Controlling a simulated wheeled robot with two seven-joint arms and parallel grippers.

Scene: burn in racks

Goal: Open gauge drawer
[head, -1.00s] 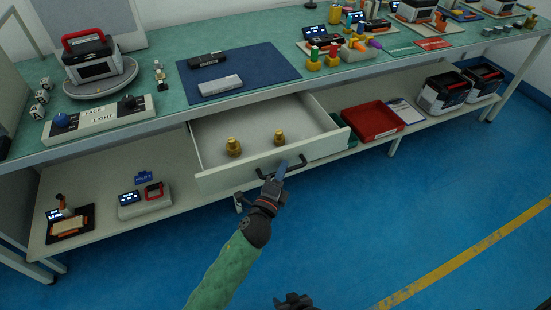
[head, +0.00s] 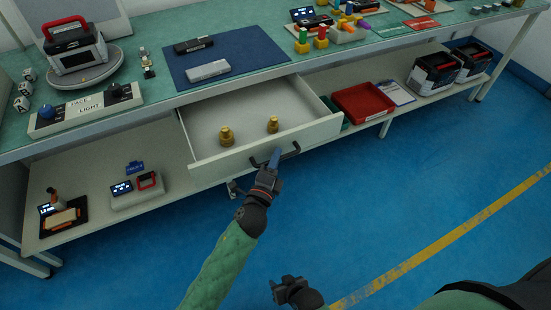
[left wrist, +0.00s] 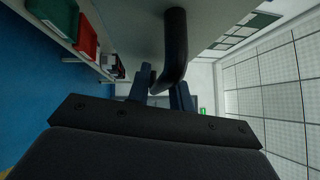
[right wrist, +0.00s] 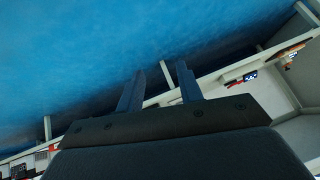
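The gauge drawer (head: 268,155) is pulled out from under the bench top, with its inside showing. Two brass pieces (head: 227,136) (head: 272,125) stand upright in it. A dark bar handle (head: 291,151) is on its front. My left gripper (head: 275,158) is at the handle. In the left wrist view, its blue fingers (left wrist: 162,88) are on either side of the bent handle (left wrist: 175,45), closed in around it. My right gripper (head: 290,289) hangs low over the floor, away from the bench. In the right wrist view, its fingers (right wrist: 160,85) are apart with nothing between them.
The lower shelf holds a red tray (head: 365,102) right of the drawer, dark cases (head: 435,74) farther right, and small devices (head: 136,190) at left. A blue mat (head: 245,65) lies on the bench top. The blue floor in front is clear.

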